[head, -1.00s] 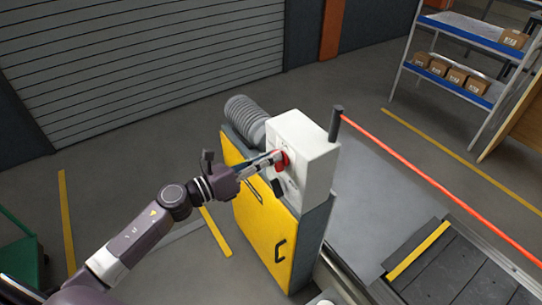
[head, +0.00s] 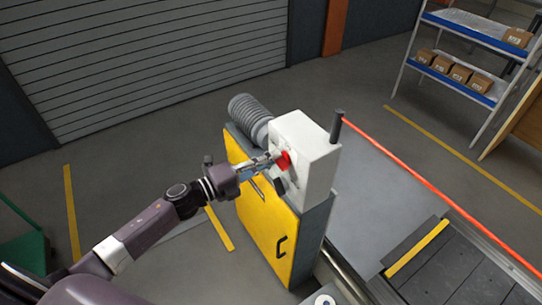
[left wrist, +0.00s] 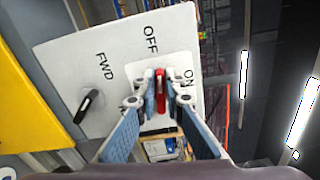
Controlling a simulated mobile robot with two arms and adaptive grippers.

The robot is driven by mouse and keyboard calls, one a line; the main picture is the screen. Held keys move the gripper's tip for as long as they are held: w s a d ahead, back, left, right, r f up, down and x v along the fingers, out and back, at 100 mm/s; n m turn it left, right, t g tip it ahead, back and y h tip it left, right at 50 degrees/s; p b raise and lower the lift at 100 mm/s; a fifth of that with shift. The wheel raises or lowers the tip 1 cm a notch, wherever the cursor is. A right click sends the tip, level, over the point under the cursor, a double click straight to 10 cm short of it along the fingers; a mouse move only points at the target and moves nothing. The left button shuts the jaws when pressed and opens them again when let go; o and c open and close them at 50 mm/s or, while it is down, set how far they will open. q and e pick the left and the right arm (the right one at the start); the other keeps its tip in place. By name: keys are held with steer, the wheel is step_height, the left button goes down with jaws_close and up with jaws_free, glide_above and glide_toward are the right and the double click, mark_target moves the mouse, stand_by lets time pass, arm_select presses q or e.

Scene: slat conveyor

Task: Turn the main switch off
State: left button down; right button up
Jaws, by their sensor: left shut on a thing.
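The main switch is a red handle (head: 285,160) on the face of a white control box (head: 318,155). In the left wrist view the red handle (left wrist: 160,92) stands between my fingertips, with the OFF label above it and the ON label to its right. It lines up roughly with OFF. My left gripper (head: 277,159) is shut on the handle; it also shows in the left wrist view (left wrist: 158,101). The fingers hide part of the handle. My right gripper is not in view.
A black selector (left wrist: 87,105) marked FWD is on the same white panel. The box stands on a cabinet with a yellow door (head: 262,215). A grey ribbed hose (head: 250,117) is behind it. The slat conveyor (head: 450,275) lies at right, a shelf with cartons (head: 460,72) beyond.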

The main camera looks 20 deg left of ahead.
arm_select(q)
steer(key=shift+f+n, duration=0.15)
steer(key=shift+n, duration=0.85)
steer(key=c, duration=2)
jaws_free()
steer(key=shift+s, duration=0.1)
steer(key=v, duration=1.2)
steer(key=shift+a, duration=0.1)
steer(key=shift+f, duration=0.1)
